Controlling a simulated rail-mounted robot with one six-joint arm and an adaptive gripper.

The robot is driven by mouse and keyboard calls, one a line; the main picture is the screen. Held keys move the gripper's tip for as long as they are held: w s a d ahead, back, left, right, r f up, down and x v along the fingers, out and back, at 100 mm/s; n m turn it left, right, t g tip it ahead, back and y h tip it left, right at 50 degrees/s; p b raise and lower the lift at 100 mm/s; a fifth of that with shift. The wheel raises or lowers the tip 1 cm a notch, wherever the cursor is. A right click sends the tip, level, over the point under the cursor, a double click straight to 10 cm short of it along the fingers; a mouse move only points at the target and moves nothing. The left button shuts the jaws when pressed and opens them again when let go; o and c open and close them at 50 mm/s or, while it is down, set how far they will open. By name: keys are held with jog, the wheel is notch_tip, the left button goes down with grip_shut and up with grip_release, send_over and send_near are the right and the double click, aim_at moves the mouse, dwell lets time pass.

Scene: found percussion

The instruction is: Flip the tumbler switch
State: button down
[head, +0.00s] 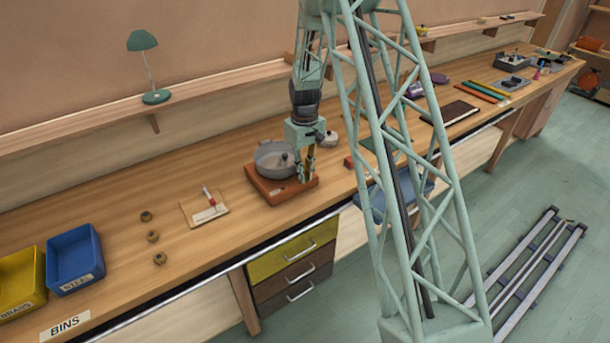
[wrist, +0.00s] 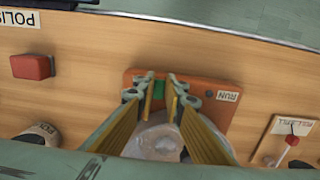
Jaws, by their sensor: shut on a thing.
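The tumbler is a round grey pan (head: 272,165) on an orange-red base (head: 283,193) on the workbench. In the wrist view the base (wrist: 208,112) has a RUN label on its right, and the pale pan (wrist: 155,143) shows below, partly hidden by my fingers. My gripper (head: 307,172) points down at the base's front right corner, beside the pan. In the wrist view its fingertips (wrist: 160,88) are a narrow gap apart with a small green piece, apparently the switch (wrist: 159,90), between them. The switch's exact position is hard to see.
A red block (wrist: 32,67) and a POLISH label lie to the left in the wrist view. A board with a red-and-white lever-like piece (head: 208,196) lies left of the tumbler, with several brass nuts (head: 152,236) beyond. Blue (head: 75,262) and yellow (head: 20,285) bins stand far left.

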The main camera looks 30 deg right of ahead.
jog(key=shift+w+r+g+p, duration=0.1)
jog(key=shift+w+g+p, duration=0.1)
jog(key=shift+g+p, duration=0.35)
jog(key=c, duration=2.7)
grip_release()
jog(key=shift+r, duration=0.1)
jog(key=shift+w+a+r, duration=0.1)
jog(key=shift+w+r, duration=0.1)
jog(key=shift+r, duration=1.75)
jog(key=shift+w+d+r, duration=0.1)
jog(key=shift+w+r, duration=0.1)
jog(key=shift+r, duration=1.75)
jog(key=shift+w+a+r, duration=0.1)
jog(key=shift+w+r, duration=0.1)
jog(key=shift+r, duration=1.75)
